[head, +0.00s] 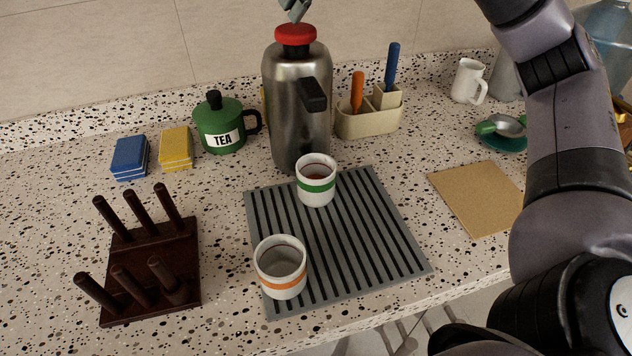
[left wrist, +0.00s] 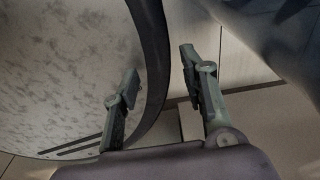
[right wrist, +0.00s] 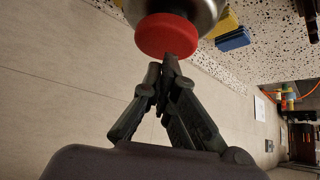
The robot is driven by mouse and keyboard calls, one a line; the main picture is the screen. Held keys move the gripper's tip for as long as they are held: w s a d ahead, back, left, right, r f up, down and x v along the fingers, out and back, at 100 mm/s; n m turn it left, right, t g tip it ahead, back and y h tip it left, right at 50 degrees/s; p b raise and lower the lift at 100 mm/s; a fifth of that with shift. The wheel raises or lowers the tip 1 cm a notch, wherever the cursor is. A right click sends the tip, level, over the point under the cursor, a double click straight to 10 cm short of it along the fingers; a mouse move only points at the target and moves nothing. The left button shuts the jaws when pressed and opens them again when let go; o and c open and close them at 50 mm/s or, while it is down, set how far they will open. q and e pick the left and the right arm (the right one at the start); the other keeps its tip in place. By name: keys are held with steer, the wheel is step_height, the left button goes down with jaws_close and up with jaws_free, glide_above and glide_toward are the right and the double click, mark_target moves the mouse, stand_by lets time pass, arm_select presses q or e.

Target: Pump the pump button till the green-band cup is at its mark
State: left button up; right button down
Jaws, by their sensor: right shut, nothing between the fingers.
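The steel pump flask (head: 290,115) stands behind the grey striped mat, with its red pump button (head: 296,35) on top and its dark spout facing forward. My left gripper (left wrist: 165,90) is open and empty, away from the counter objects.
An orange-band cup (head: 281,268) stands at the mat's front left. A dark peg rack (head: 150,275), sponges (head: 128,158), a green tea pot (head: 220,127) and a utensil holder (head: 368,120) surround the mat. A tan board (head: 478,198) lies to the right.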

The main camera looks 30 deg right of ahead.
steer(key=shift+f+b, duration=0.8)
steer(key=shift+f, duration=0.65)
steer(key=shift+r, duration=0.15)
steer(key=shift+r+p, duration=0.75)
steer(key=shift+r, duration=0.05)
steer(key=shift+r+p, duration=0.5)
arm_select(q)
steer(key=shift+s+a+r, duration=0.15)
steer(key=shift+a+r, duration=0.2)
steer(key=shift+d, duration=0.3)
arm_select(e)
steer(key=shift+f, duration=0.1)
